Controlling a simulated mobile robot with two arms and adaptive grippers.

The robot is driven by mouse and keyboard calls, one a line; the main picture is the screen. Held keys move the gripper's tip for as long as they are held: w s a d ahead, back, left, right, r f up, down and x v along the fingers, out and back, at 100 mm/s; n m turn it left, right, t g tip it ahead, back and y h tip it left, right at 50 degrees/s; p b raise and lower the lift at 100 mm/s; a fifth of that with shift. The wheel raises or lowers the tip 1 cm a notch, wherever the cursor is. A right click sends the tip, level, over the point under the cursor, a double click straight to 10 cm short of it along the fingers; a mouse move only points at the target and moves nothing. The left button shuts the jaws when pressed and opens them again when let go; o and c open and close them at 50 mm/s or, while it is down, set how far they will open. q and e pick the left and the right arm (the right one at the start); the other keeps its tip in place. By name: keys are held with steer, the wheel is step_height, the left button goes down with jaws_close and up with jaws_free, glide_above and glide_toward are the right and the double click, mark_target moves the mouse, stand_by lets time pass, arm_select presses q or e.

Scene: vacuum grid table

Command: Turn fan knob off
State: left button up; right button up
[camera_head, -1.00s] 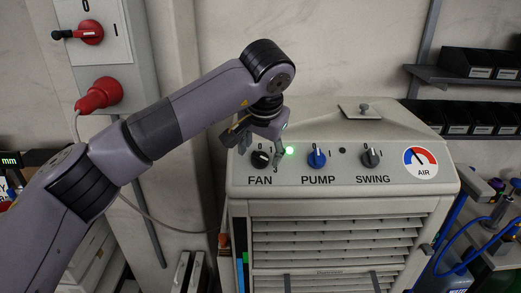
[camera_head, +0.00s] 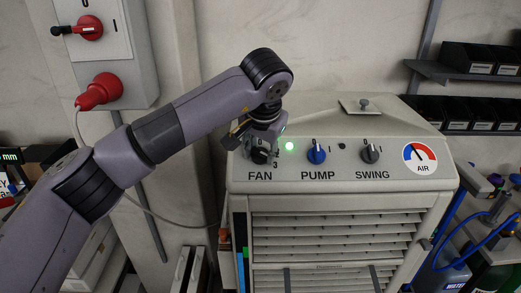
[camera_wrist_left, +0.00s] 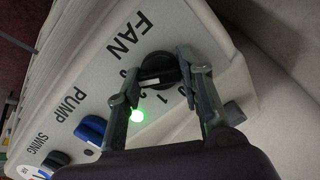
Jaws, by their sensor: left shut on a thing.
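The black fan knob (camera_head: 260,157) is on the sloped panel of the air cooler (camera_head: 335,185), above the FAN label. In the left wrist view the fan knob (camera_wrist_left: 160,68) sits between the two fingers of my left gripper (camera_wrist_left: 157,64), which is shut on it. In the head view my left gripper (camera_head: 264,146) comes down over the knob and hides part of it and its dial numbers. I cannot tell for certain which number the knob points to. A green light (camera_head: 290,146) glows to the right of the knob. My right gripper is not in view.
The blue pump knob (camera_head: 317,155) and grey swing knob (camera_head: 370,154) are to the right on the same panel. A red and blue AIR dial (camera_head: 420,159) is at its right end. A red switch (camera_head: 89,28) and red plug (camera_head: 99,92) are on the left wall box.

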arm_select(q)
steer(key=c, duration=0.4)
steer(key=shift+o, duration=0.2)
steer(key=shift+n, duration=0.3)
steer(key=n+b, duration=0.2)
steer(key=n, duration=0.3)
steer(key=shift+b, duration=0.4)
steer(key=n+b, duration=0.2)
steer(key=n, duration=0.3)
steer(key=shift+a+f+n+h+b, duration=0.1)
steer(key=shift+n+h+b, duration=0.2)
steer(key=shift+h+b, duration=0.1)
steer(key=n+b, duration=0.3)
steer(key=n, duration=0.3)
steer(key=n+b, duration=0.2)
steer(key=n, duration=0.1)
steer(key=shift+n, duration=0.3)
steer(key=shift+n+t+b, duration=0.3)
steer(key=shift+n+b, duration=0.4)
steer(key=shift+n, duration=0.6)
